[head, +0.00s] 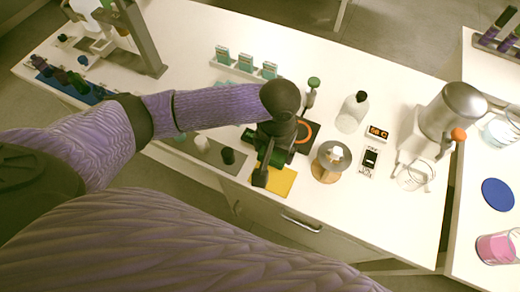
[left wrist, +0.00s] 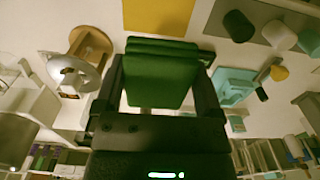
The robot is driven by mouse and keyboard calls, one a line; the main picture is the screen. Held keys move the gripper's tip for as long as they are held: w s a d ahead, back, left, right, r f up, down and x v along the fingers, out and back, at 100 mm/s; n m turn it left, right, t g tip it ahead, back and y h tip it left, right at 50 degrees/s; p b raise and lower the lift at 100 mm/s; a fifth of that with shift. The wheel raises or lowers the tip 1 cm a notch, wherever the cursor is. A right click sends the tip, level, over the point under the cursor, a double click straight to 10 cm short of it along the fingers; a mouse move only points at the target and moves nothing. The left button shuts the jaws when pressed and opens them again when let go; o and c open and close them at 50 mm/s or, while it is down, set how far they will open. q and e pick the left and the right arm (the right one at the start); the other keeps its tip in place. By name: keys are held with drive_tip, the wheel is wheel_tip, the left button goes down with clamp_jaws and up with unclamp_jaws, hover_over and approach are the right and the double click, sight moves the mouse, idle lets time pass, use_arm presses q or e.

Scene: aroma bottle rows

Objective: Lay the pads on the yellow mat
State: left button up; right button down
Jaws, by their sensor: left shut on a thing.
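The yellow mat (head: 283,183) lies near the front edge of the white table, partly covered by my left gripper (head: 268,168). It also shows in the left wrist view (left wrist: 157,14), just past the fingertips. My left gripper is shut on a dark green pad (left wrist: 157,84), which sits between the two fingers. Layered green edges show at the far end of the pad, and I cannot tell whether they belong to one pad or several. In the head view the pad is mostly hidden by the gripper. My right gripper is not in view.
A round wooden stand (head: 325,172) is close to the mat's right. A grey strip (head: 203,147) with small cylinders is to its left. A glass flask (head: 352,112), a digital display (head: 377,133) and a silver machine (head: 440,112) stand farther right. Teal holders (head: 245,65) stand behind.

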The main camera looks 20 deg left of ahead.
sight(271, 180)
use_arm(q)
drive_tip(key=f+b, duration=0.1)
drive_tip(key=f, duration=0.3)
drive_tip(key=f+b, duration=0.2)
drive_tip(key=f, duration=0.2)
drive_tip(key=f+b, duration=0.2)
drive_tip(key=f, duration=0.2)
drive_tip(key=shift+s+d, duration=0.15)
drive_tip(key=shift+s, duration=0.25)
drive_tip(key=o, duration=0.9)
drive_tip(key=shift+r, duration=0.1)
wheel_tip(271, 180, up, 12)
drive_tip(key=p, duration=0.6)
drive_tip(key=shift+w+f, duration=0.1)
drive_tip(key=shift+f, duration=0.1)
drive_tip(key=shift+r, duration=0.25)
